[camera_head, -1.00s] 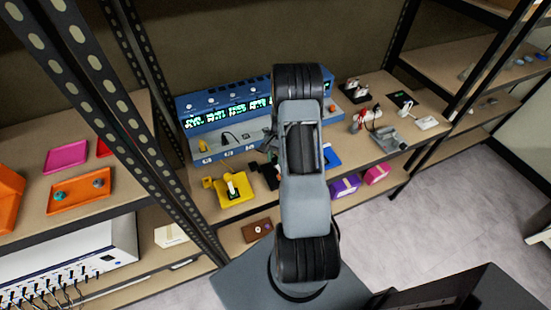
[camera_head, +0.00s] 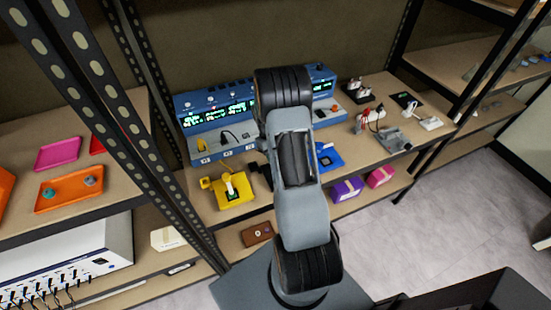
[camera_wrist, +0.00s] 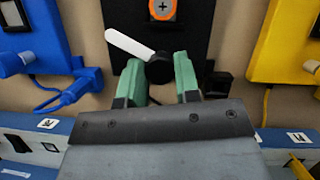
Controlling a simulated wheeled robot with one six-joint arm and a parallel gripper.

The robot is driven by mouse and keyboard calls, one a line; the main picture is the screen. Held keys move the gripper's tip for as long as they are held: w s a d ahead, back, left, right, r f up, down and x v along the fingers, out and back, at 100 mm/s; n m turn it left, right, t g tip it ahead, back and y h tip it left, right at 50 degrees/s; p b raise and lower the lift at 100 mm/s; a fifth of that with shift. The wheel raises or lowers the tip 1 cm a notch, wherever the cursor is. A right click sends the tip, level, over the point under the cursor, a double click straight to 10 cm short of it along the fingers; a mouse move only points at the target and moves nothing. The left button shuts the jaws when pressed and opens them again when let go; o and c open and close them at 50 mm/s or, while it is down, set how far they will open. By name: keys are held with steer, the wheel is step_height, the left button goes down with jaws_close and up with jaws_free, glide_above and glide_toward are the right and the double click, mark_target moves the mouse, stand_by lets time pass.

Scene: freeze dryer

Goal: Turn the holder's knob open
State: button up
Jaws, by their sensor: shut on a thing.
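In the wrist view, my gripper (camera_wrist: 159,66) has its two green fingers on either side of a round black knob (camera_wrist: 158,69), shut on it. A white lever (camera_wrist: 130,45) sticks out from the knob toward the upper left. Behind it is the black holder (camera_wrist: 198,30), with an orange ring and grey screw-like centre (camera_wrist: 162,9) at the top. In the head view, my arm hides the gripper and knob; only a dark edge of the black holder (camera_head: 257,182) shows beside the arm.
A blue holder (camera_wrist: 45,45) stands left of the black one in the wrist view, a yellow holder (camera_wrist: 285,45) right. In the head view, a blue instrument with green displays (camera_head: 228,116) backs the shelf. A perforated black post (camera_head: 110,115) rises at left.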

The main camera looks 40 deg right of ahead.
steer(key=n+h, duration=0.1)
steer(key=n, duration=0.1)
steer(key=n+h, duration=0.1)
steer(key=n, duration=0.2)
steer(key=shift+a+t+b, duration=0.1)
steer(key=shift+t+b, duration=0.2)
steer(key=shift+b, duration=0.05)
steer(key=shift+n, duration=0.4)
steer(key=o, duration=0.9)
steer(key=shift+o, duration=0.2)
steer(key=v, duration=1.4)
steer(key=shift+a+b, duration=0.2)
steer(key=shift+b, duration=0.25)
steer(key=shift+f, duration=0.15)
